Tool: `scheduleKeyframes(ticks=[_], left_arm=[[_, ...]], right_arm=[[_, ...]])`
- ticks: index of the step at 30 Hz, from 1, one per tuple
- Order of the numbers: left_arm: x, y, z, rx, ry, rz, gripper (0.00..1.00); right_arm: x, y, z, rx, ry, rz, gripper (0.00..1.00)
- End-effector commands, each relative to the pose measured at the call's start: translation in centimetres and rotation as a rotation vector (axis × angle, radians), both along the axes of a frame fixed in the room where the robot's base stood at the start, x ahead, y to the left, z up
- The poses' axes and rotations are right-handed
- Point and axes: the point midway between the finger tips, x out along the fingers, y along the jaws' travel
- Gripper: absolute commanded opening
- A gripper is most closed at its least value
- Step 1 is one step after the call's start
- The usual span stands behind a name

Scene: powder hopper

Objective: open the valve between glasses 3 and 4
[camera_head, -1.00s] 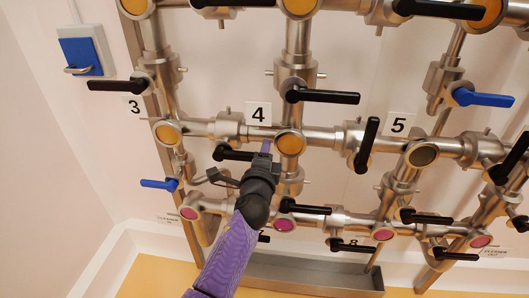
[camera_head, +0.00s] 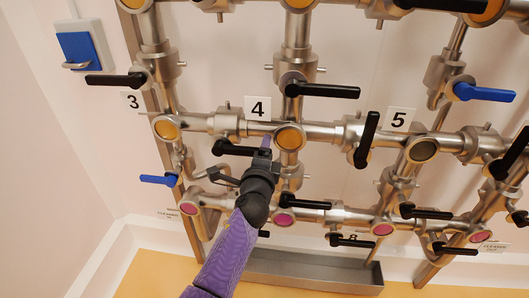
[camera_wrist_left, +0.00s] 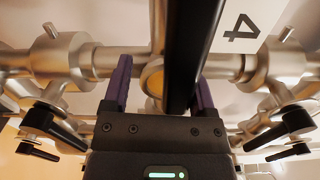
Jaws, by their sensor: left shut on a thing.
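Glass 3 (camera_head: 167,128) and glass 4 (camera_head: 289,138) are round amber sight glasses on one steel pipe in the head view. The valve (camera_head: 227,122) sits on the pipe between them. Its black handle (camera_head: 226,147) lies roughly along this pipe, just below it. My left gripper (camera_head: 264,149) is at the right part of the handle, in front of the pipe and left of glass 4. In the left wrist view the handle (camera_wrist_left: 190,45) runs between the two purple fingers, close to the right one; the gripper is shut on it. My right gripper is not in view.
Label 4 (camera_head: 258,108) is above the pipe. The valve toward label 5 has a handle (camera_head: 367,140) standing across the pipe. Other black handles (camera_head: 322,90) and a blue handle (camera_head: 159,180) stick out nearby. A steel trough (camera_head: 300,270) lies below.

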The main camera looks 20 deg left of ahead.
Motion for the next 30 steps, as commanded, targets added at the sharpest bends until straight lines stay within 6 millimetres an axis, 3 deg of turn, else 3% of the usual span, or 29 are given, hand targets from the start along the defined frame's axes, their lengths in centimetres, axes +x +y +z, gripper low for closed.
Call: scheduleKeyframes(ticks=[8,11,22,30], left_arm=[[-0.2,0.0,0.0,0.0,0.002,0.001,0.68],[-1.4,-0.3,0.1,0.0,0.002,0.0,0.68],[-8.3,-2.0,0.0,-0.001,0.002,-0.002,0.68],[-9.7,-2.4,0.0,0.0,0.0,0.0,0.68]], right_arm=[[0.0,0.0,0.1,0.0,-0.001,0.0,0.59],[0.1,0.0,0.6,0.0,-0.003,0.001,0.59],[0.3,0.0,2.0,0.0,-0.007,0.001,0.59],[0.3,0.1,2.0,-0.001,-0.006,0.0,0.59]])
